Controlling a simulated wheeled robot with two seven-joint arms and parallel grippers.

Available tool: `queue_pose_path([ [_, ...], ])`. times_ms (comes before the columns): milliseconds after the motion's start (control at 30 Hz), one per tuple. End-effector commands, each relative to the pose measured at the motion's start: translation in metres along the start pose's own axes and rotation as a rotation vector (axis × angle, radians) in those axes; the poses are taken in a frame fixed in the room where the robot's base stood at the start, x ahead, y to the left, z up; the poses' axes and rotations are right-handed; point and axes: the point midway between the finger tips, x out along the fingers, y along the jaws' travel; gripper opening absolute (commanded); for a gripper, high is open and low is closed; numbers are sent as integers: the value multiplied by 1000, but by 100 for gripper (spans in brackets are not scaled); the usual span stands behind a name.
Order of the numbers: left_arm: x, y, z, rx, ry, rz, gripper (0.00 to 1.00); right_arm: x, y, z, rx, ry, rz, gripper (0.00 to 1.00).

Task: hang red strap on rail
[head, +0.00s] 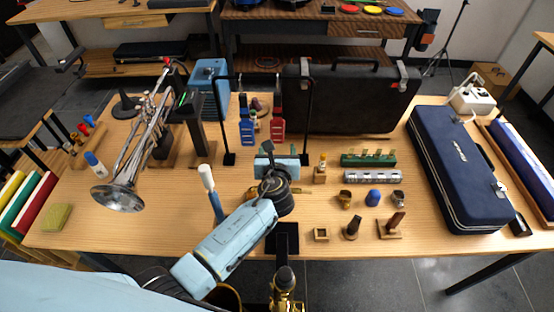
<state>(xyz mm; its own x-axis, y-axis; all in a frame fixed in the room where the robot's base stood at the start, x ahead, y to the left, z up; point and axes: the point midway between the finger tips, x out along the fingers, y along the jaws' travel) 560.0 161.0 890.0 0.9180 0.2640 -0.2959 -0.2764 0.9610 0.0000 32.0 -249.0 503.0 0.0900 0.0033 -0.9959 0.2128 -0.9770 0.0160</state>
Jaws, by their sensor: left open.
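The red strap (278,126) is upright at the right inside of the black rail frame (308,115), with a dark clip at its top. A blue strap (247,130) is beside it on the left. I cannot tell whether the straps hang from the rail's thin top bar or stand beneath it. My left gripper (280,153) is open, in front of the frame and nearer to me than the red strap. Its wrist partly hides the table below, and nothing shows held in it. My right gripper is not in view.
A trumpet (145,145) stands on the left, near a black upright stand (190,115). A large black case (350,98) is behind the rail on the right. A navy case (460,170) lies at the far right. Small mouthpieces and blocks (372,177) occupy the right middle.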

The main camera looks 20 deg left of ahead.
Motion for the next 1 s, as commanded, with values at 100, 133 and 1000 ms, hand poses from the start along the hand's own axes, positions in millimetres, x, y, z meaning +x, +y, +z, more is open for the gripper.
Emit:
queue_pose_path([
  [100, -19, 0, 1, -1, 1, -1, 65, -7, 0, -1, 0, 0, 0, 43],
  [133, -25, 0, 1, -1, 3, -1, 65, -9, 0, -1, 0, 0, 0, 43],
  [1000, -127, 0, 1, -3, 0, 1, 65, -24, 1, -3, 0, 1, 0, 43],
])
